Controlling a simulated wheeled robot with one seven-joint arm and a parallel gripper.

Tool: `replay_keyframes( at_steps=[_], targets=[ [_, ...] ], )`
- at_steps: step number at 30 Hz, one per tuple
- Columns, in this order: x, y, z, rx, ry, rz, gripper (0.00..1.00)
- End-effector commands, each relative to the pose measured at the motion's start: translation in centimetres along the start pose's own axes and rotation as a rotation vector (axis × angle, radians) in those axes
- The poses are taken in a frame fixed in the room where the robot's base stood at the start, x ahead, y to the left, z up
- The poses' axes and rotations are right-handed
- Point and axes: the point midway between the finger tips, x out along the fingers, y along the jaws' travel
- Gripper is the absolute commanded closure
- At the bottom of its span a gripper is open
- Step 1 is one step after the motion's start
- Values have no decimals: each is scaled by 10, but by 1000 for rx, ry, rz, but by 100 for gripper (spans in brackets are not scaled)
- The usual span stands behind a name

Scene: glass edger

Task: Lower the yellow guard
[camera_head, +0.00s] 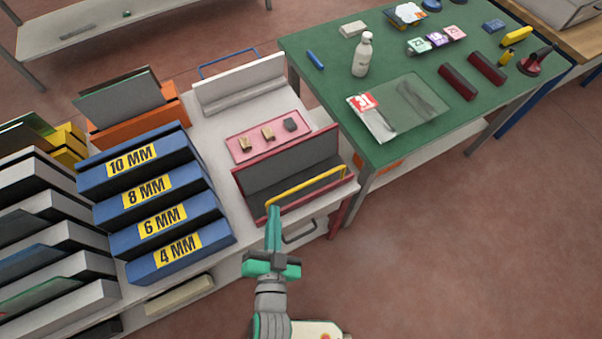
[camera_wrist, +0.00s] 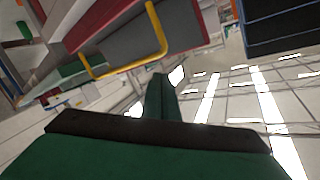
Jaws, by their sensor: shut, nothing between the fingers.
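The yellow guard (camera_head: 305,184) is a thin bent bar along the front of a dark grey trough with red sides (camera_head: 290,165). In the wrist view the yellow guard (camera_wrist: 125,63) shows as a bar with bent ends across the grey panel. My gripper (camera_head: 273,210) is shut and empty, its green fingers pointing at the left end of the guard. In the wrist view the fingertips of my gripper (camera_wrist: 159,76) are close to one bent end of the guard. I cannot tell if they touch it.
Blue racks marked in millimetres (camera_head: 150,205) stand left of the trough. A pink tray (camera_head: 266,137) with small pieces lies behind it. A green table (camera_head: 440,125) with a bottle (camera_head: 362,55) and tools is at the right. The floor (camera_head: 480,260) at the right front is clear.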

Motion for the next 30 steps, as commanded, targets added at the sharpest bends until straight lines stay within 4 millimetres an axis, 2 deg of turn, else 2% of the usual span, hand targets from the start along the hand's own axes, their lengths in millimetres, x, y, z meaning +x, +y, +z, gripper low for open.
replay_keyframes(
  at_steps=[1,6,15,22,30],
  targets=[
    [14,-8,-5,30,11,-18,100],
    [53,-41,-16,131,14,-93,100],
    [110,-105,-44,258,-6,-256,100],
    [142,-155,-69,305,-45,-390,100],
    [166,-210,-96,305,-117,-542,100]
  ],
)
